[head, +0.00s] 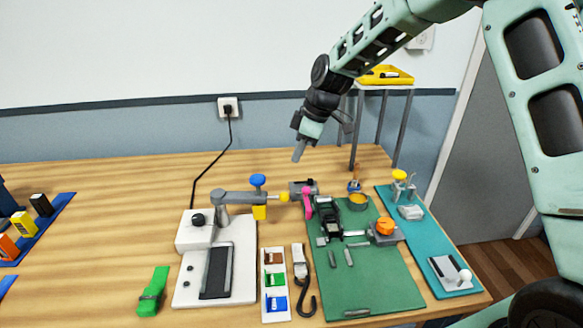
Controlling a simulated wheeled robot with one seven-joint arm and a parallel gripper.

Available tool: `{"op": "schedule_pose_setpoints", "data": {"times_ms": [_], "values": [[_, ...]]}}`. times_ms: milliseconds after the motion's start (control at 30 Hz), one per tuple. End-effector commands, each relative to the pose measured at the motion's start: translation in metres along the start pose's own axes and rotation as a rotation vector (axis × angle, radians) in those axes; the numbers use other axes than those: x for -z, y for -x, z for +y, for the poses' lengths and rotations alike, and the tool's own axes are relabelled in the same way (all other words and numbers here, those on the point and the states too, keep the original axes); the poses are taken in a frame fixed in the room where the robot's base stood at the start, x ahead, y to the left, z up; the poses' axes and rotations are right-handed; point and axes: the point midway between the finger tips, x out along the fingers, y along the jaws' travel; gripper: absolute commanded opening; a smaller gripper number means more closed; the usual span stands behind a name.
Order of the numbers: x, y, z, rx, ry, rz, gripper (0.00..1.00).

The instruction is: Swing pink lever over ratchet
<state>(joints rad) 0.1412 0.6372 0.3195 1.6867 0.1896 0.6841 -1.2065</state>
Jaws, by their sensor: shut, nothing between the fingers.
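The pink lever (307,204) is a short bar standing near the back left corner of the green board (375,275). Its top end is beside a small grey and dark block (303,187). A black mechanism (328,217), which may be the ratchet, stands just right of the lever on the board. I cannot tell whether the lever touches it. My gripper (299,152) is shut and empty, pointing down in the air, above and behind the lever in the picture, apart from it.
An orange knob (385,227) is on the board's right. A teal board (425,240) lies right of it. A yellow-topped stand (385,77) rises behind. Bare table lies at back left.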

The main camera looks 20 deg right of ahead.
Motion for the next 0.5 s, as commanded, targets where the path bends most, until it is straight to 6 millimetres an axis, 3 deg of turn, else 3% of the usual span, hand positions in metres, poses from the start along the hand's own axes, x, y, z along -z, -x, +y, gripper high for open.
{"op": "schedule_pose_setpoints", "data": {"times_ms": [500], "values": [[-0.0019,-0.0055,0.0051,0.0,0.007,0.003,0.0]]}}
